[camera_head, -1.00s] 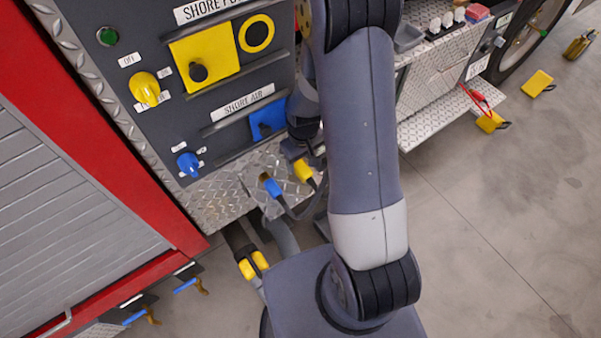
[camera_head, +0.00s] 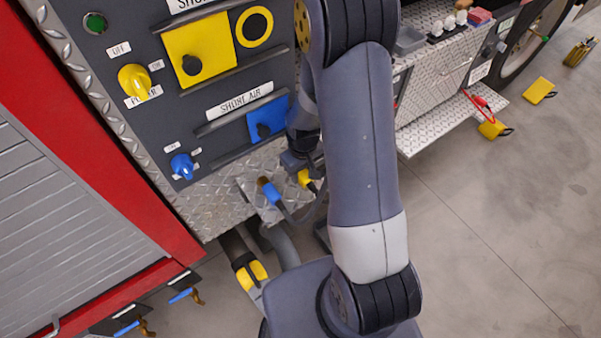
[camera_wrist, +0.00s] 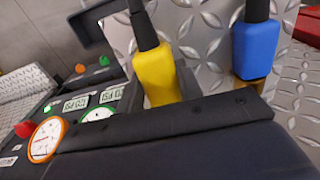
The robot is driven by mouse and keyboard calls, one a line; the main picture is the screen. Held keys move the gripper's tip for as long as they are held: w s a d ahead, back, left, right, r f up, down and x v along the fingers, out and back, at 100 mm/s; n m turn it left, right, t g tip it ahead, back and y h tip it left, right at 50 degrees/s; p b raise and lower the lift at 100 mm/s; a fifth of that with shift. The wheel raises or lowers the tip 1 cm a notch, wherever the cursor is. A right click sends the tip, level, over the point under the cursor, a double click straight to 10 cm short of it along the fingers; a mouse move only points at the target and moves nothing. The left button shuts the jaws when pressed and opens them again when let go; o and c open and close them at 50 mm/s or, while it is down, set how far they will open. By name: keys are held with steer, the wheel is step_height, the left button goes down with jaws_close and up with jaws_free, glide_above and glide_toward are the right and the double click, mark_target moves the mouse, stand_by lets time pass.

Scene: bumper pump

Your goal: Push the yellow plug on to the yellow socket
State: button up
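The yellow plug (camera_head: 306,180) is at the diamond-plate shelf (camera_head: 247,187), beside the blue plug (camera_head: 271,190). In the wrist view the yellow plug (camera_wrist: 158,76) stands with its dark cable end up, and the blue plug (camera_wrist: 256,48) is to its right. My gripper (camera_wrist: 160,92) has dark fingers on either side of the yellow plug; whether they grip it I cannot tell. In the head view my arm hides most of the gripper. The yellow socket (camera_head: 255,27), a yellow ring with a dark middle, is uncovered on the panel, right of the yellow sliding cover (camera_head: 203,62).
A blue cover (camera_head: 267,119) sits on the lower rail, above the shelf. A yellow knob (camera_head: 134,80) and a blue knob (camera_head: 182,166) are at the panel's left. A tread-plate step (camera_head: 440,125) juts out at right.

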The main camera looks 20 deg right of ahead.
steer(key=c, duration=0.4)
steer(key=shift+r+p, duration=2.1)
steer(key=shift+r, duration=0.95)
